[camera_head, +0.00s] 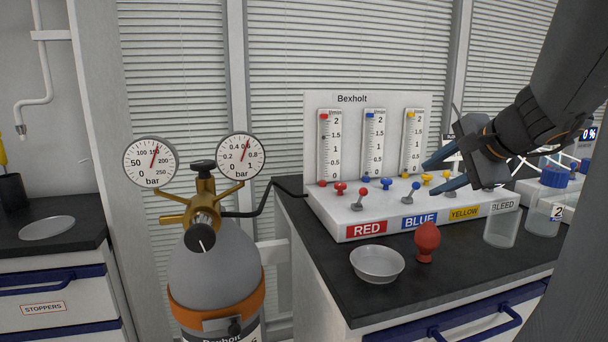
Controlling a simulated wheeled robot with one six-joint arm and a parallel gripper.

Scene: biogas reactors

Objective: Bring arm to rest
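My arm (560,75) reaches in from the upper right, bent downward. My gripper (430,180) hangs over the right part of the white Bexholt flow panel (320,110). I cannot tell whether a finger touches the panel. The gripper hides part of the panel's right side.
A gas cylinder (215,275) with two gauges stands left of the bench. On the dark bench (330,270) are a metal dish (377,265), a red bulb (427,240), a glass beaker (501,225) and a blue-capped bottle (545,205). A stoppers drawer (45,308) is at far left.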

